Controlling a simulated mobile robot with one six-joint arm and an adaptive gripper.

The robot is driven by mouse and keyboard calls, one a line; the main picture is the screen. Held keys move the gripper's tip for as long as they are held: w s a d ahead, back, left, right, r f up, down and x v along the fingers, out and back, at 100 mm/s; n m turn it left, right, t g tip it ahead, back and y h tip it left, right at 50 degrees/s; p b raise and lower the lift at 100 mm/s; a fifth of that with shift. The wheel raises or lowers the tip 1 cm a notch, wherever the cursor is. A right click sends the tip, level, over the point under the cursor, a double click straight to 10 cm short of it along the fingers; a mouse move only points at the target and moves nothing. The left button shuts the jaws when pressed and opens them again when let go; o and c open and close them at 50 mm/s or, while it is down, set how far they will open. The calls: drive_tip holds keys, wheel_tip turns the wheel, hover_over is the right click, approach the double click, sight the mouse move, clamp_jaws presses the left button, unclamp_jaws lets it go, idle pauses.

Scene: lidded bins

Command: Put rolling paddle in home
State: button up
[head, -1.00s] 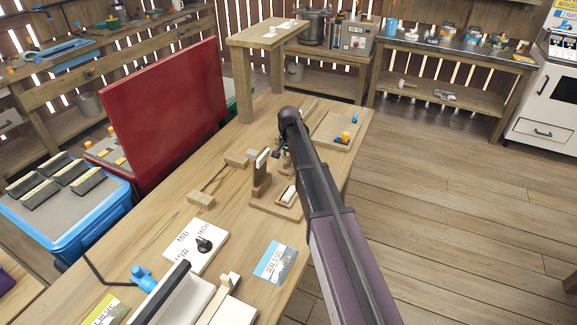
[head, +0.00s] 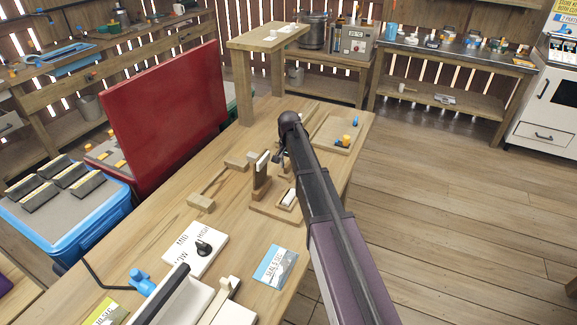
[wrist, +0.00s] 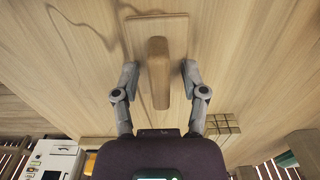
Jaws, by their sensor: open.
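In the wrist view, a wooden piece that looks like the rolling paddle (wrist: 158,75) has a rounded upright grip. A thin flat board (wrist: 157,22) shows just beyond it. My gripper (wrist: 160,80) is open, with one finger on each side of the grip and a visible gap on both sides. In the head view my dark arm and wrist cover this spot, and only part of my gripper (head: 280,157) shows. I cannot tell which marked place is the home.
On the bench stand a wooden stand with an upright post (head: 261,183), a shallow wooden tray (head: 325,143) with small blue and orange items, a white dial panel (head: 195,250) and a seal card (head: 274,266). A red panel (head: 165,115) rises at the left.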

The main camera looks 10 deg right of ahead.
sight(289, 163)
drive_tip(key=shift+r, duration=0.15)
wheel_tip(289, 163, up, 12)
drive_tip(key=p, duration=1.2)
drive_tip(key=shift+d, duration=0.1)
idle(0.7)
drive_tip(key=s+n, duration=0.7)
drive_tip(key=s, duration=2.2)
